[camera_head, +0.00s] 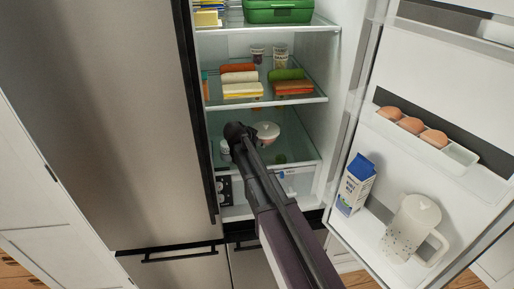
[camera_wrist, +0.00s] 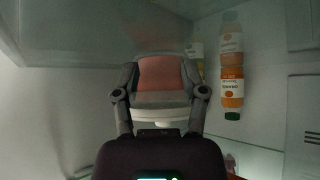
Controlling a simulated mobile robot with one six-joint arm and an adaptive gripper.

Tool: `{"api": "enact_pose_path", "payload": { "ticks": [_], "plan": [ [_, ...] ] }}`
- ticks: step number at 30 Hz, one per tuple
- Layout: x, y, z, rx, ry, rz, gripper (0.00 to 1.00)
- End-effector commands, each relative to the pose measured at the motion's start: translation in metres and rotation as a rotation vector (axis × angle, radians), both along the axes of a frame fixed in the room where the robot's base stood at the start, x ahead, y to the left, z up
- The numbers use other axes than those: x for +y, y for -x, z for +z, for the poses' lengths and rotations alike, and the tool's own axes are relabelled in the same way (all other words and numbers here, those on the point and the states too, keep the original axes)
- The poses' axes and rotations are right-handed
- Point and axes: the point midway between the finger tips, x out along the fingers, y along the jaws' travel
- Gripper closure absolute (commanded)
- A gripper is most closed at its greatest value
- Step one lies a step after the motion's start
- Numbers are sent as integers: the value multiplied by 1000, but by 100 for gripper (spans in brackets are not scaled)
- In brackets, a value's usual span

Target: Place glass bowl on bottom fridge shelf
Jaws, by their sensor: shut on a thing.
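The glass bowl (camera_head: 267,131) has a pale rim or lid and pinkish contents. It is inside the fridge, over the bottom glass shelf (camera_head: 304,152). In the wrist view the bowl (camera_wrist: 162,72) sits between the two fingers of my gripper (camera_wrist: 160,92), which is shut on it; its white edge faces my palm. In the head view my gripper (camera_head: 240,133) is at the bowl's left, with its fingers largely hidden by my arm. I cannot tell whether the bowl touches the shelf.
The middle shelf (camera_head: 312,97) above holds wrapped foods and jars. A small white container (camera_head: 225,148) stands left of the bowl. An orange bottle (camera_wrist: 231,85) shows upside down in the wrist view. The open door (camera_head: 420,150) at right holds eggs, a milk carton (camera_head: 356,184) and a jug (camera_head: 411,228).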

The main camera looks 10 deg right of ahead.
Motion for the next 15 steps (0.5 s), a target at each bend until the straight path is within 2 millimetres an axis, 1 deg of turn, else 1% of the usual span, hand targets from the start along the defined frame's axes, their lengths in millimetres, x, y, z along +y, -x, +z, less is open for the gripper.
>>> {"api": "enact_pose_path", "payload": {
  "ticks": [14, 15],
  "plan": [
    [0, 0, -4, -1, 1, 1, 100],
    [1, 0, -3, 0, 1, 1, 36]
  ]
}}
